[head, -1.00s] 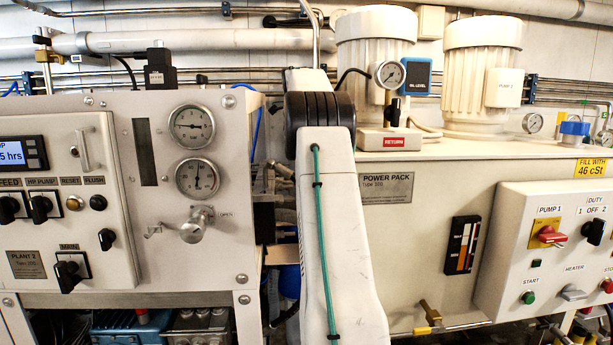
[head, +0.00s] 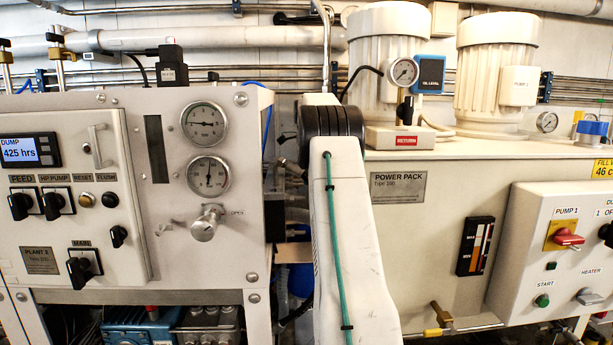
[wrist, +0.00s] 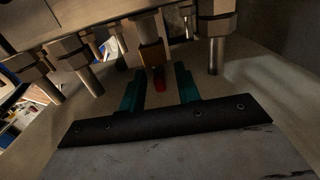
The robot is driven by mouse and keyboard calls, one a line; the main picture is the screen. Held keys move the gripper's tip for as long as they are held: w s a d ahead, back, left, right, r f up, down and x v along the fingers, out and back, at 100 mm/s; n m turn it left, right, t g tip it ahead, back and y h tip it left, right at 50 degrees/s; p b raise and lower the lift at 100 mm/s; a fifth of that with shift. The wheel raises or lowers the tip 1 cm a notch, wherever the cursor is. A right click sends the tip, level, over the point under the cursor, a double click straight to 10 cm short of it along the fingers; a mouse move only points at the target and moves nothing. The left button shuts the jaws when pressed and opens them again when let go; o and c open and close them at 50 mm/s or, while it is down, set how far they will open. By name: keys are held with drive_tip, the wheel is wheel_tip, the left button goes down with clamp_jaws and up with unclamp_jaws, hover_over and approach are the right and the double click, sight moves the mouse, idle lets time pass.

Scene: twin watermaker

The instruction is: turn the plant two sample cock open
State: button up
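The plant two panel (head: 130,272) is at the left of the head view, labelled PLANT 2. In the wrist view a small brass cock (wrist: 151,54) with a red tip (wrist: 159,78) hangs among steel fittings; it looks like the sample cock, but no label shows. My gripper (wrist: 160,80) has two teal fingers, one on each side of the red tip, with gaps visible on both sides. It is open. I cannot tell how deep the tip sits between the fingers. My gripper is hidden in the head view, where only my arm shows.
Steel fittings with pipe ends (wrist: 216,45) stand close on both sides of the fingers. The panel's metal knob marked OPEN (head: 207,222) and two gauges (head: 205,122) are left of my arm. The power pack (head: 425,245) stands to its right.

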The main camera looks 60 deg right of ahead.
clamp_jaws()
drive_tip(key=shift+f, duration=0.1)
drive_tip(key=shift+w+d+g+y, duration=0.15)
drive_tip(key=shift+g+y, duration=0.25)
drive_tip(key=shift+y, duration=0.1)
drive_tip(key=shift+g+y, duration=0.3)
drive_tip(key=shift+y, duration=0.1)
